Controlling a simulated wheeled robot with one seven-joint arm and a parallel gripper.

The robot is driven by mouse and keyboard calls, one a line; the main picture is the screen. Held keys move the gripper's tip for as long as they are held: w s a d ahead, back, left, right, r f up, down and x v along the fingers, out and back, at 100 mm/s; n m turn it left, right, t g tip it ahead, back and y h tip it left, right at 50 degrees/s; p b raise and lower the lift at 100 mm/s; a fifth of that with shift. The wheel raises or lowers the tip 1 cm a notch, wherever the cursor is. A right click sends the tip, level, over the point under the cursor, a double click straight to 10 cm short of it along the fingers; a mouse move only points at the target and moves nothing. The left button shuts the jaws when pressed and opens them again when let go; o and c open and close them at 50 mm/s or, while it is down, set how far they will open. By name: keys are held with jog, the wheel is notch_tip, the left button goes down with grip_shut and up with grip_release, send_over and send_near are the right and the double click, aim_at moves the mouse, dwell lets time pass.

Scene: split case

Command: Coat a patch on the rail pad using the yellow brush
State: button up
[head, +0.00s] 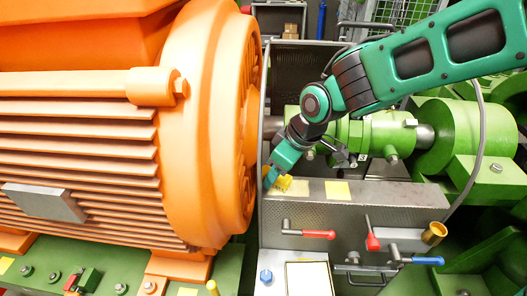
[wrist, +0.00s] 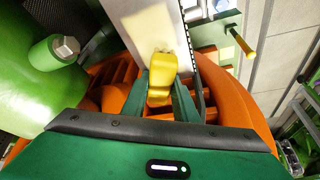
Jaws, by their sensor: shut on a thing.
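My gripper (head: 271,177) is shut on the yellow brush (head: 284,183), just over the left end of the grey rail top (head: 390,194). In the wrist view the brush (wrist: 160,72) sits between the two fingers (wrist: 161,92) and points toward the rail (wrist: 170,22). A pale yellow pad (head: 299,187) lies on the rail right beside the brush, partly covered by it. A second pale yellow pad (head: 337,190) lies further right. In the wrist view a pale pad (wrist: 140,22) shows ahead of the brush. I cannot tell whether the bristles touch the rail.
A large orange motor (head: 205,120) stands close to the left of my gripper. A green shaft housing (head: 385,133) lies behind the rail. Red-handled (head: 318,234) and blue-handled (head: 428,261) levers stick out on the front side, near a brass-coloured cup (head: 434,233).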

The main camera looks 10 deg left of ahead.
jog(key=shift+a, duration=0.8)
jog(key=shift+r, duration=4.1)
jog(key=shift+s, duration=0.1)
